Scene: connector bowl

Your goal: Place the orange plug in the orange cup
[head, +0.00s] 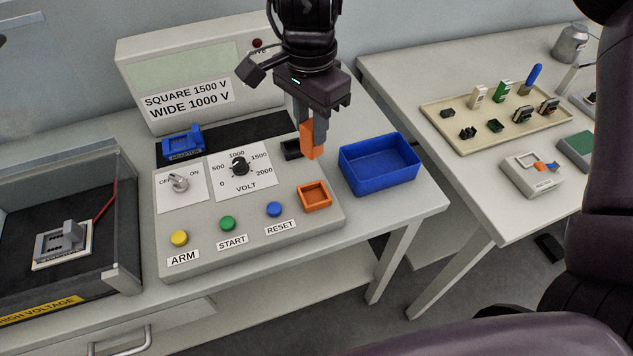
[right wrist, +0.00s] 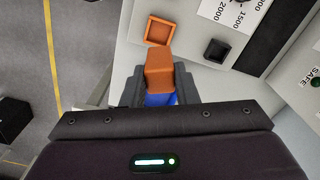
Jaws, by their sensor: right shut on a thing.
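My right gripper (head: 313,138) is shut on the orange plug (head: 308,143), a block that hangs down between its fingers above the back right of the control panel. The plug also shows in the right wrist view (right wrist: 159,70). The orange cup (head: 314,202) is a square open socket on the panel's right front corner. It lies in front of and below the plug, apart from it, and looks empty. In the right wrist view the cup (right wrist: 159,30) shows just beyond the plug's end. My left gripper is not in view.
A black cup (head: 291,149) sits on the panel just left of the plug. A blue bin (head: 381,178) stands right of the panel. A voltage dial (head: 239,166) and several buttons are on the panel. A tray (head: 460,125) of parts lies on the right table.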

